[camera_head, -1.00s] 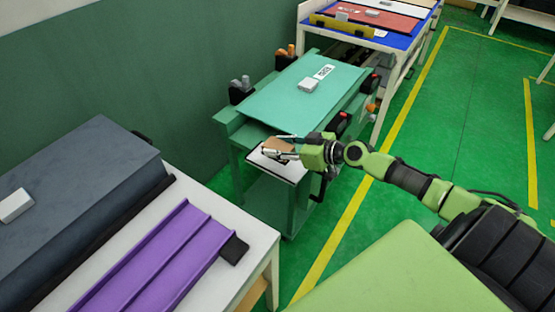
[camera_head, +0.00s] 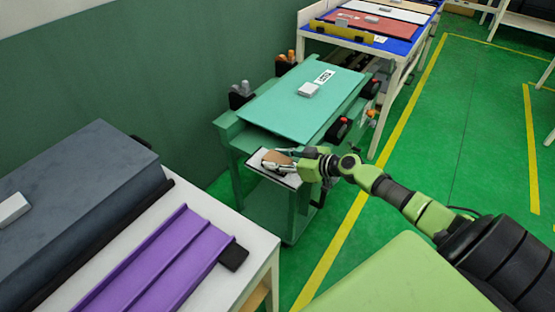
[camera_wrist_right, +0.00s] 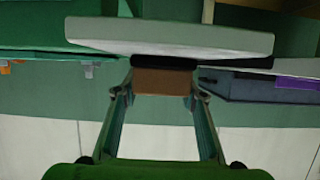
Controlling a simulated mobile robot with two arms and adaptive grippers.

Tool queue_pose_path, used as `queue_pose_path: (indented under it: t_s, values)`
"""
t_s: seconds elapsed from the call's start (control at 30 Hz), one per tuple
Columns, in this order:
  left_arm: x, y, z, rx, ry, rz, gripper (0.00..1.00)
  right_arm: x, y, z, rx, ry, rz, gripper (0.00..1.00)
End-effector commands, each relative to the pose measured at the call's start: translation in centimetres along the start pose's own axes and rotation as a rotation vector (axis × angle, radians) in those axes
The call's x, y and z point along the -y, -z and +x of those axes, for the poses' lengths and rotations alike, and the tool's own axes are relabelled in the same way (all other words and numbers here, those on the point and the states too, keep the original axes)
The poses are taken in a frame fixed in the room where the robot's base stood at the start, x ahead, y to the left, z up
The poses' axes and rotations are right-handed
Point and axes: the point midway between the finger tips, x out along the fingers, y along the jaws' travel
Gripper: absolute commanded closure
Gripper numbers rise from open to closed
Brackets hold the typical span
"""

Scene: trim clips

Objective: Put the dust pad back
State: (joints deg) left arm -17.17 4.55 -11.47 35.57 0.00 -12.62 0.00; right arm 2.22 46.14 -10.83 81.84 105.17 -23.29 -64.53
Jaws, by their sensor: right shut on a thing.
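The dust pad (camera_head: 277,156) is a small brown block with a dark strip along one face. My right gripper (camera_head: 275,162) is shut on it, with a finger on each side. In the right wrist view the pad (camera_wrist_right: 162,82) sits between the fingertips, its dark strip beside the pale slab of the shelf. The pad is over or on the small white shelf (camera_head: 291,181) at the near end of the green bench. I cannot tell whether it touches the shelf. My left gripper is not in view.
The green bench (camera_head: 228,120) carries a teal panel (camera_head: 290,112) with a white box on it, and clamps along its sides. A purple trim strip (camera_head: 165,258) and a grey block (camera_head: 80,200) lie on a white table at left. Green floor is free at right.

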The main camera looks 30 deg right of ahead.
Motion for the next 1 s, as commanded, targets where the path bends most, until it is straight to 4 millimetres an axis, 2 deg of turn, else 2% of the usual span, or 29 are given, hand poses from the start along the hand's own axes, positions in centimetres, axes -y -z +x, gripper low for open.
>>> queue_pose_path:
  t_s: [0.03, 0.07, 0.1, 0.57, 0.67, 1.0]
  values:
    - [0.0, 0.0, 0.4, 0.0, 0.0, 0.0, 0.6, 0.0, -0.3, 0.1, 0.0, 0.0, -0.001, 0.83]
    - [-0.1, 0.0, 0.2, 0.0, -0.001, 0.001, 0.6, 0.0, -0.2, 0.1, 0.0, 0.0, -0.001, 0.57]
    - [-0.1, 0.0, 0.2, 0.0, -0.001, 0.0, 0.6, 0.0, -0.1, 0.0, 0.001, 0.0, -0.001, 0.46]
    - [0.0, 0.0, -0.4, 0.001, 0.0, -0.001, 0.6, 0.0, 0.3, -0.2, 0.001, -0.001, 0.0, 0.45]
    - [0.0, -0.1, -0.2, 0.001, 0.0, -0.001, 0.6, 0.0, -0.1, -1.1, 0.004, -0.001, 0.0, 0.45]
    - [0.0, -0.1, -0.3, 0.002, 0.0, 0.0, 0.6, 0.0, -0.1, -6.1, 0.004, 0.0, -0.001, 0.45]
